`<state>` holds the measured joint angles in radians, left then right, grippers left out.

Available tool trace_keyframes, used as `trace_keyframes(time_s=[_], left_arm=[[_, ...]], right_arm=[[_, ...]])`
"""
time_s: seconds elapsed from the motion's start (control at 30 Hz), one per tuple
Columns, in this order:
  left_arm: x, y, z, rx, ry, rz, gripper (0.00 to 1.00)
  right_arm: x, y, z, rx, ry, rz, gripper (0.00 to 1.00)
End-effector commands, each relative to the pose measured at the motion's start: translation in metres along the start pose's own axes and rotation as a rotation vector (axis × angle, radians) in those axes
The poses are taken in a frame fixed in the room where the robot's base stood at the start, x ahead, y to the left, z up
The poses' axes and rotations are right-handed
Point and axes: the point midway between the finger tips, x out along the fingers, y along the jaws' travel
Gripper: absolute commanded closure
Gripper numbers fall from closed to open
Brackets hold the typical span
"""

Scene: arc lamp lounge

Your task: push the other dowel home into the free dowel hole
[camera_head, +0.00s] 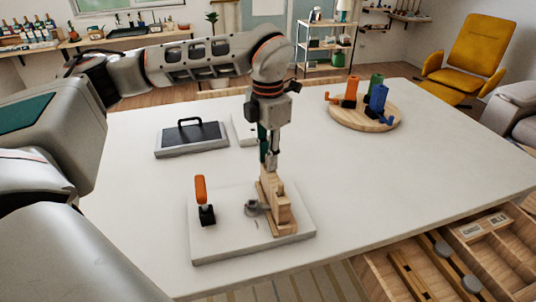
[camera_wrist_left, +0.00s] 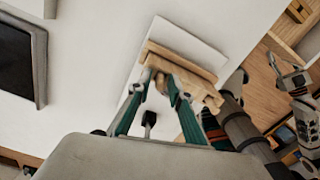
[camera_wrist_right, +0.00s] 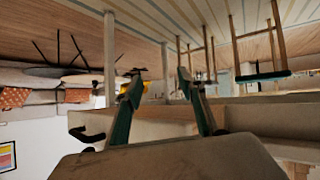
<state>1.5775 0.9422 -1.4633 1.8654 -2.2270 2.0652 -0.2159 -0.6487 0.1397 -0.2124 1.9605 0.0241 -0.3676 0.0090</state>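A light wooden block assembly (camera_head: 281,211), with a taller upright part, stands on the white board (camera_head: 225,248). It also shows in the left wrist view (camera_wrist_left: 185,62). My left gripper (camera_head: 270,160) points down from above, its tips at the top of the upright part. In the left wrist view its green fingers (camera_wrist_left: 159,82) stand a little apart with something brownish between the tips. Whether they grip it is unclear. No dowel or free dowel hole can be made out clearly. My right gripper (camera_wrist_right: 160,82) is open and empty, away from the board, outside the head view.
An orange-handled clamp (camera_head: 202,198) stands on the board, left of the block. A dark-topped case (camera_head: 191,139) lies behind. A round wooden tray (camera_head: 365,118) holds coloured clamps. An open drawer (camera_head: 440,262) is at front right. The table's right middle is clear.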

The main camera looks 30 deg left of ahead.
Motion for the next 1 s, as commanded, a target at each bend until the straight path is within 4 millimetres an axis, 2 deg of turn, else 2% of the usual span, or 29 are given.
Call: trace_keyframes(time_s=[0.33, 0.47, 0.57, 0.8, 1.0], left_arm=[[-0.001, 0.000, 0.000, 0.000, -0.001, 0.000, 0.72], [-0.009, 0.000, 0.001, 0.001, -0.002, 0.001, 0.72], [-0.024, 0.000, 0.001, 0.000, -0.004, 0.001, 0.72], [-0.073, 0.000, 0.001, 0.000, -0.005, 0.002, 0.72], [-0.105, 0.000, 0.001, -0.001, -0.002, 0.002, 0.72]], right_arm=[[-0.001, 0.001, -0.001, -0.002, 0.001, 0.001, 0.60], [0.000, 0.001, -0.001, -0.002, 0.001, 0.001, 0.60], [0.000, 0.001, -0.001, -0.001, 0.001, 0.001, 0.60], [0.000, 0.000, -0.001, 0.000, 0.001, 0.000, 0.60], [0.000, 0.000, -0.001, 0.000, 0.001, 0.000, 0.60]])
